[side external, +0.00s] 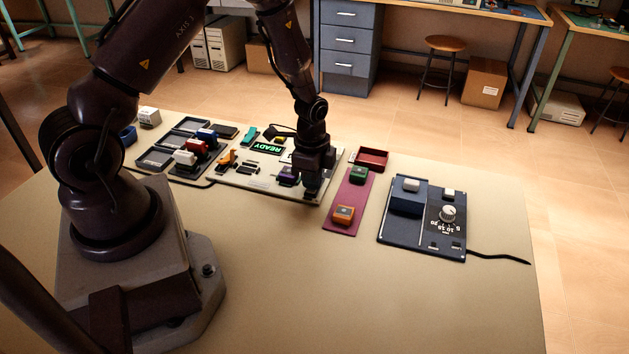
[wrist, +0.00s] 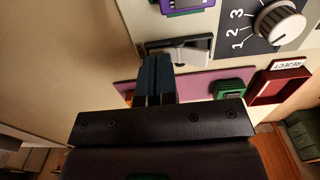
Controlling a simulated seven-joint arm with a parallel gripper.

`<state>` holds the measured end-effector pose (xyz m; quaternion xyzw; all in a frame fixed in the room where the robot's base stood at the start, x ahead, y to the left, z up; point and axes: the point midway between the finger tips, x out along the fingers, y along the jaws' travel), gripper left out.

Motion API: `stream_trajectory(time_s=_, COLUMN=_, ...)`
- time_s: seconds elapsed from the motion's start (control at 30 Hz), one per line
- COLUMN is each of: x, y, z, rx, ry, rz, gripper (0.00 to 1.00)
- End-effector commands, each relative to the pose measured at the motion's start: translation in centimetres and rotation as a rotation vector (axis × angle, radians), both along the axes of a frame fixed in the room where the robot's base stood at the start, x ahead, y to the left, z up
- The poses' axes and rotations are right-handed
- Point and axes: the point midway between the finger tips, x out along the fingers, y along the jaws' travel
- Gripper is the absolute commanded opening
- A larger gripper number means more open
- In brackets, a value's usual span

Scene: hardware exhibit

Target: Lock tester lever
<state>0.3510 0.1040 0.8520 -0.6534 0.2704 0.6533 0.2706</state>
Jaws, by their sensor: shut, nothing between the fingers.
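The tester is a pale board (side external: 237,182) with a green READY display (side external: 267,147). In the wrist view a light grey lever-like piece (wrist: 190,54) with a dark mount lies at the board's edge, below a purple part (wrist: 186,4). My gripper (side external: 311,193) is low over the board's near right corner and hides that piece in the side view. In the wrist view my gripper (wrist: 156,60) has its fingers together with nothing between them. The fingertips overlap the left part of the grey piece; I cannot tell whether they touch it.
A numbered dial (wrist: 280,22) is on the board. Right of the board, a magenta mat (side external: 346,226) bears a green block (side external: 358,175) and an orange block (side external: 344,214). A red REJECT tray (side external: 373,153) stands behind it. A dark control panel (side external: 421,238) lies farther right. Trays stand left.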

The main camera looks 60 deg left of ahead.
Motion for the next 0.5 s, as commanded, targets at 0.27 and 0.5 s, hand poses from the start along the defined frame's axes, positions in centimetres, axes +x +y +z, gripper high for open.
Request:
stream_trajectory(time_s=0.27, x=0.0, y=0.0, z=2.5, rx=0.001, ry=-0.002, rz=0.001, gripper=0.00)
stream_trajectory(time_s=0.5, x=0.0, y=0.0, z=4.7, rx=0.001, ry=-0.002, rz=0.001, gripper=0.00)
